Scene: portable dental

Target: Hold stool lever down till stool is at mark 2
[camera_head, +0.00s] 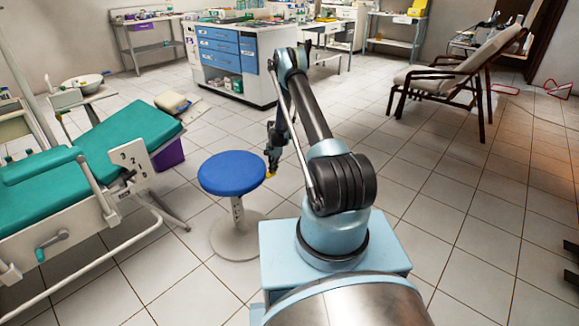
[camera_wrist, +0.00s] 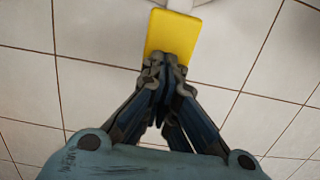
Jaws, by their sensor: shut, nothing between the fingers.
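The stool has a round blue seat (camera_head: 231,172), a white column (camera_head: 238,214) with small dark marks and a round white base on the tiled floor. I cannot read the marks or tell which one the seat is at. A yellow lever (camera_wrist: 172,37) shows at the top of the wrist view, and a small bit of it shows at the right of the seat in the head view (camera_head: 271,174). My gripper (camera_wrist: 160,62) is shut and empty, with its fingertips at the lever's near edge. I cannot tell whether they press on it. In the head view my gripper (camera_head: 271,166) is beside the seat's right edge.
A green dental chair (camera_head: 130,135) stands left of the stool, with a crank handle and a plate with numbers on its side. A blue-drawered cabinet (camera_head: 222,55) stands behind. A reclining chair (camera_head: 452,77) is at the right. The tiled floor between is clear.

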